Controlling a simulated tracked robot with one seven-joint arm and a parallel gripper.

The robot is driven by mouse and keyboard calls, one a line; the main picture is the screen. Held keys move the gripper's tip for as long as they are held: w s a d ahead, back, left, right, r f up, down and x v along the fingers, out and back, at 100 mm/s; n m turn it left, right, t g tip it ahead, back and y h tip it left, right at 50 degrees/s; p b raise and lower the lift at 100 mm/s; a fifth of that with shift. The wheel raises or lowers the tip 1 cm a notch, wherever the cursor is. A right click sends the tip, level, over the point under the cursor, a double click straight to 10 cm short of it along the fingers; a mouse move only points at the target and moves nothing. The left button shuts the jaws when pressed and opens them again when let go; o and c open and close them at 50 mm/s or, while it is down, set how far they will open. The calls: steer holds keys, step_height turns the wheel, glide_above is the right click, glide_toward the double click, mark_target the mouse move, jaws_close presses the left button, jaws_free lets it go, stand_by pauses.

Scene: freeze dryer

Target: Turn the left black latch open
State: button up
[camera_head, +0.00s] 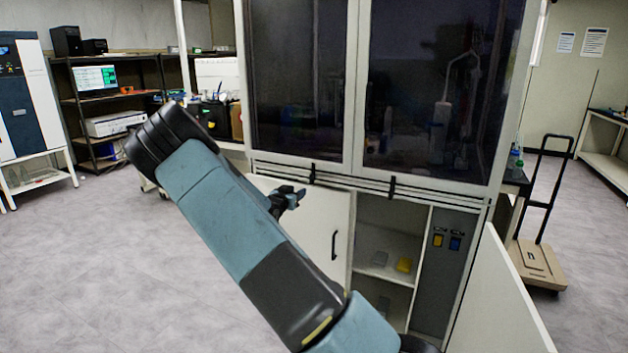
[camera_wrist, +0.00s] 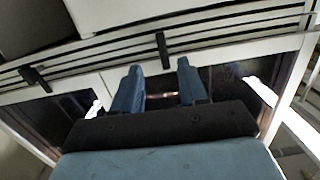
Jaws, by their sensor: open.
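The left black latch (camera_head: 312,173) is a small dark tab on the metal rail below the left glass pane. The wrist view looks upside down, and there this latch (camera_wrist: 162,50) appears just beyond the fingertips, roughly between them. My gripper (camera_head: 298,193) is slightly below and left of the latch in the head view. Its two blue-grey fingers (camera_wrist: 158,70) are apart with nothing between them. I cannot tell the exact gap to the latch. The right black latch (camera_head: 391,186) is further along the rail, and shows at the left of the wrist view (camera_wrist: 35,78).
The glass-fronted cabinet (camera_head: 355,90) stands ahead. Below it, a white door (camera_head: 315,235) with a black handle stands beside an open compartment with shelves (camera_head: 385,265). A white panel (camera_head: 500,300) juts out at the lower right. Open floor (camera_head: 70,270) lies to the left.

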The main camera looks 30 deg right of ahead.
mark_target(310, 180)
steer(key=shift+h, duration=0.5)
steer(key=x, duration=1.4)
steer(key=shift+w+a+r, duration=0.1)
steer(key=shift+w+a, duration=0.1)
steer(key=shift+w, duration=0.15)
